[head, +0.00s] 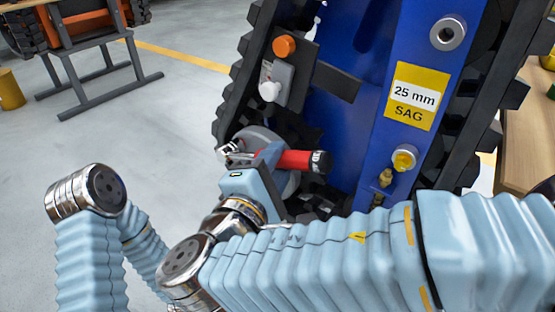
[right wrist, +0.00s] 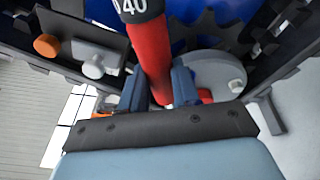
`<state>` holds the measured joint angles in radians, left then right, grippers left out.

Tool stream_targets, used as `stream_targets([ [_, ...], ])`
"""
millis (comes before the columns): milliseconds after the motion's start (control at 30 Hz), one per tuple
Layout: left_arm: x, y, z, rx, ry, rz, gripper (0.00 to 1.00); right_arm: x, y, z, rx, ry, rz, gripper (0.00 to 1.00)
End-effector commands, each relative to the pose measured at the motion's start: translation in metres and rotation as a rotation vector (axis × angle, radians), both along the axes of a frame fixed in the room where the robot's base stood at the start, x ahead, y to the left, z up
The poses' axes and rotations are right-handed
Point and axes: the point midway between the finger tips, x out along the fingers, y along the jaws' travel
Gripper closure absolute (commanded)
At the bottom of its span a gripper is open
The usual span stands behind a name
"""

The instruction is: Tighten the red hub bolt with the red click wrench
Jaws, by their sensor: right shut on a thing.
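The red click wrench (head: 303,160) has a red handle, a black end collar and a chrome head (head: 230,150) at its left. My right gripper (head: 262,170) is shut on it; in the right wrist view the wrench (right wrist: 150,50) passes between both fingers (right wrist: 158,90), with "40" on its collar. The chrome head lies in front of the grey round hub (head: 257,135); whether they touch I cannot tell. A small red piece (right wrist: 205,95) shows beside the right finger; I cannot tell whether it is the red hub bolt. My left gripper is out of view.
A blue carrier frame (head: 365,130) with black track stands close around the wrench. It bears an orange knob (head: 284,46), a white knob (head: 269,91), a yellow "25 mm SAG" label (head: 416,97) and a brass fitting (head: 404,158). Open floor (head: 150,120) lies to the left.

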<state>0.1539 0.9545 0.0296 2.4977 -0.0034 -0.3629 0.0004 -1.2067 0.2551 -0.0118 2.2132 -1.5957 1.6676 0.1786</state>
Motion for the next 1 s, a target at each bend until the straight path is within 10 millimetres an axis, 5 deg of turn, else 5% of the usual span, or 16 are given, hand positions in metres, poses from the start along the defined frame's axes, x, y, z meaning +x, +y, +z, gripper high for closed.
stream_targets([
  [1000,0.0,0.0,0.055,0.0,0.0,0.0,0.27,0.008,0.009,0.025,-0.14,0.113,-0.001,1.0],
])
